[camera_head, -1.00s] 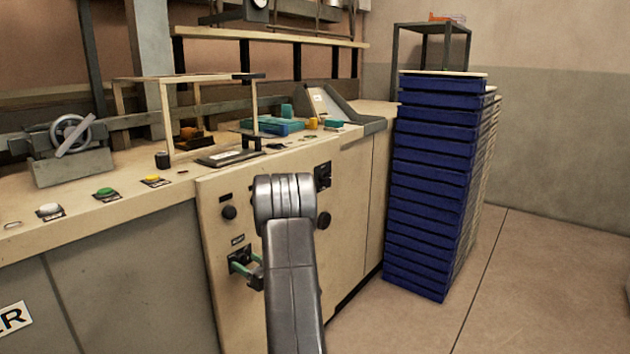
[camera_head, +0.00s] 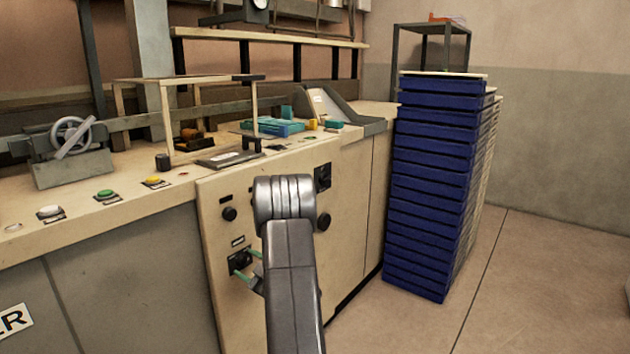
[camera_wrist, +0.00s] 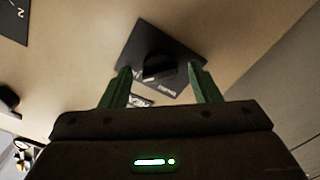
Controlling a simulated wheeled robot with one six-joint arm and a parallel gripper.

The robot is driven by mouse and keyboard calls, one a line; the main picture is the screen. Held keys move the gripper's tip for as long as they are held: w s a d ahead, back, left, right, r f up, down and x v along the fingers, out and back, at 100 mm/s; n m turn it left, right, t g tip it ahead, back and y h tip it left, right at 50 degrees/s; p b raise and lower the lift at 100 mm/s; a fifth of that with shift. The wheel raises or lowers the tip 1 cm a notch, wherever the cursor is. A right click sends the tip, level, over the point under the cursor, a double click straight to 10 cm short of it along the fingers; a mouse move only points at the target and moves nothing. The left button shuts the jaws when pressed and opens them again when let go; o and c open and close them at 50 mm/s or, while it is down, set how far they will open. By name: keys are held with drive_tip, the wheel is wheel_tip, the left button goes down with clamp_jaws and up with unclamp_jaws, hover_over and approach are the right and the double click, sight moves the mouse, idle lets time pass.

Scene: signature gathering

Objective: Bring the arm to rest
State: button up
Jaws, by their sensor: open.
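My gripper (camera_head: 245,264) is low at the cream cabinet front, partly hidden behind my arm in the head view. Its two green fingers are apart, in front of a black switch on a dark plate (camera_head: 238,260). In the wrist view my gripper (camera_wrist: 160,72) is open, with one finger on each side of the picture. The black switch knob (camera_wrist: 158,66) shows between the fingertips on its labelled dark plate (camera_wrist: 187,52). The fingers hold nothing; whether a tip touches the plate I cannot tell.
The cream cabinet front (camera_head: 285,175) has round black knobs (camera_head: 229,213) close to my arm. A tall stack of blue trays (camera_head: 430,180) stands to the right. The counter above carries buttons (camera_head: 106,194) and a handwheel (camera_head: 75,135). Floor at the right is clear.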

drive_tip(key=shift+s+d+n, duration=0.3)
drive_tip(key=shift+s+d, duration=0.1)
drive_tip(key=shift+d, duration=0.15)
drive_tip(key=shift+d, duration=0.1)
